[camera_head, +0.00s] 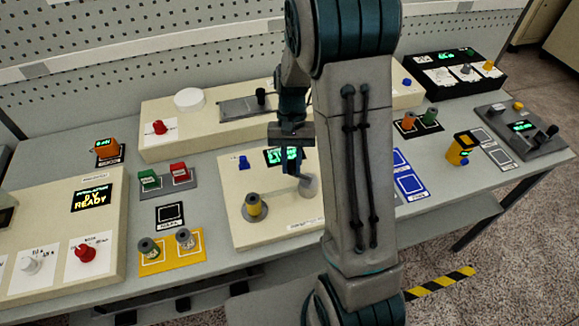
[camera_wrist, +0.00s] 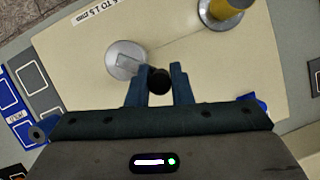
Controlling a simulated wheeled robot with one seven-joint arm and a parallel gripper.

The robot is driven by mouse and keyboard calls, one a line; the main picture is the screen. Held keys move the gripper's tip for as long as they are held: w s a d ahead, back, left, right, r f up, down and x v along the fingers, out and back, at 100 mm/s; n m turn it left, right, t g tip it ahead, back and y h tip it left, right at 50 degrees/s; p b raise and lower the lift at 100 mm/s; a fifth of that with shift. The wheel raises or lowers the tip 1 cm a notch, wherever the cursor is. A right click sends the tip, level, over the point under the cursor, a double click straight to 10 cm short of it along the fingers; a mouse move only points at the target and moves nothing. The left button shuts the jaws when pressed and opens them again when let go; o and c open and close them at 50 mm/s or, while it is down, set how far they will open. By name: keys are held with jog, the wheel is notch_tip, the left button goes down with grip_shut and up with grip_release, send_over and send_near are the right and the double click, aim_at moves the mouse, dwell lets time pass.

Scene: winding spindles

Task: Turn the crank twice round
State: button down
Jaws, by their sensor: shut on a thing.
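The crank (camera_wrist: 124,60) is a pale grey disc on the cream winding box (camera_head: 270,225), with a black knob (camera_wrist: 159,80) set off to one side. In the wrist view the knob sits between the two blue-grey fingers of my gripper (camera_wrist: 158,76), which are shut on it. In the head view my gripper (camera_head: 300,174) points down at the crank disc (camera_head: 309,186), and its fingers hide the knob. A yellow spool (camera_head: 254,207) on a grey spindle stands at the left of the same box. A thin line runs from the spool towards the crank.
A lit green display (camera_head: 284,156) and a blue button (camera_head: 244,162) are at the back of the box. A yellow tray (camera_head: 172,262) with two spools is to the left. A blue-marked mat (camera_head: 410,183) lies to the right. My arm hides the box's right side in the head view.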

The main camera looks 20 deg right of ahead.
jog(key=m, duration=0.1)
jog(key=d+m+y, duration=0.1)
jog(key=shift+w+m+t, duration=0.3)
jog(key=shift+w+m, duration=0.1)
jog(key=m, duration=0.1)
jog(key=d+m, duration=0.1)
jog(key=m, duration=0.1)
jog(key=d+m+t+y+b, duration=0.1)
jog(key=shift+w+m, duration=0.3)
jog(key=shift+w, duration=0.05)
jog(key=m, duration=0.1)
jog(key=d+m+t, duration=0.1)
jog(key=m, duration=0.1)
jog(key=shift+d+m+t+y, duration=0.25)
jog(key=shift+m+t+y, duration=0.05)
jog(key=shift+y, duration=0.1)
jog(key=shift+s+d+m+t, duration=0.2)
jog(key=shift+d+m+t, duration=0.2)
jog(key=shift+m, duration=0.55)
jog(key=shift+s+d+m+t, duration=0.15)
jog(key=shift+d+m+t, duration=0.2)
jog(key=shift+m, duration=0.6)
jog(key=shift+d, duration=0.1)
jog(key=c, duration=1.3)
grip_release()
jog(key=shift+r, duration=0.1)
jog(key=b+v, duration=0.1)
jog(key=v, duration=1.2)
jog(key=shift+d+r, duration=0.25)
